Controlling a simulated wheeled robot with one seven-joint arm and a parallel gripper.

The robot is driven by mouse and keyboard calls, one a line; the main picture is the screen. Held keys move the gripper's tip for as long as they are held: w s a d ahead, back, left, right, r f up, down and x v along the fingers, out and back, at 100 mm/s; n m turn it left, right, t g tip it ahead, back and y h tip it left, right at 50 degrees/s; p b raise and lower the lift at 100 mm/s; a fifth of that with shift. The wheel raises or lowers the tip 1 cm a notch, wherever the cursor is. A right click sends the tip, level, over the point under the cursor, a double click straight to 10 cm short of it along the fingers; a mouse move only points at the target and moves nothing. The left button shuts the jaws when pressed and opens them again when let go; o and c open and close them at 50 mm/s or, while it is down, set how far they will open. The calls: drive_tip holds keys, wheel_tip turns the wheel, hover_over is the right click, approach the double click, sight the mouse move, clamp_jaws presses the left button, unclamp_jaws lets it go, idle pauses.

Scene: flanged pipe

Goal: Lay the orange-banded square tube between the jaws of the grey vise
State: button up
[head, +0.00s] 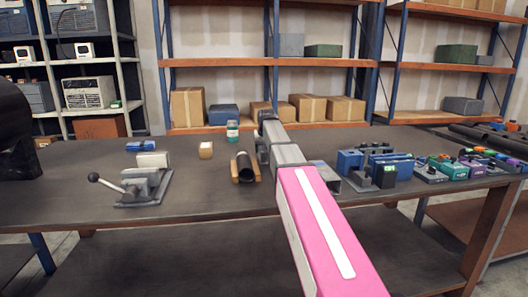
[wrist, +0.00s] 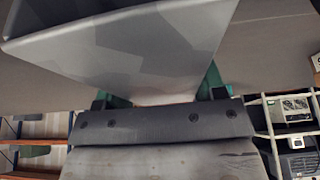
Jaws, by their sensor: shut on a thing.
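The grey vise (head: 145,186) stands on the left part of the table in the head view, with a lever ending in a black knob. My gripper (wrist: 163,97) shows green fingertips in the wrist view, closed on a grey square tube (wrist: 130,45). The tube fills the top of that view; a pale orange strip between the fingers may be its band. In the head view, a grey open square end (head: 327,178) shows to the right of my arm and seems to be the tube's end. My arm hides the fingers and most of the tube there. The tube is apart from the vise.
A black pipe on a wooden cradle (head: 245,168), a wooden block (head: 206,150) and a teal-labelled jar (head: 233,131) stand between the vise and my arm. Blue boxes (head: 375,165) and several coloured parts crowd the right side.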

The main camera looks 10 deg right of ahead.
drive_tip(key=r, duration=0.4)
drive_tip(key=shift+s+a, duration=0.15)
drive_tip(key=shift+a, duration=0.15)
drive_tip(key=s+a+r, duration=0.2)
drive_tip(key=a, duration=0.1)
drive_tip(key=s+a+r, duration=0.2)
drive_tip(key=a, duration=0.1)
drive_tip(key=s+a+r, duration=0.1)
drive_tip(key=a+r, duration=0.1)
drive_tip(key=shift+s+a, duration=0.4)
drive_tip(key=s+d+f+m, duration=0.1)
drive_tip(key=s+d, duration=0.3)
drive_tip(key=s, duration=0.3)
drive_tip(key=s+d+f+m+h, duration=0.1)
drive_tip(key=s+d+f+m, duration=0.1)
drive_tip(key=s+d, duration=0.3)
drive_tip(key=shift+s+d, duration=0.2)
drive_tip(key=shift+s, duration=0.8)
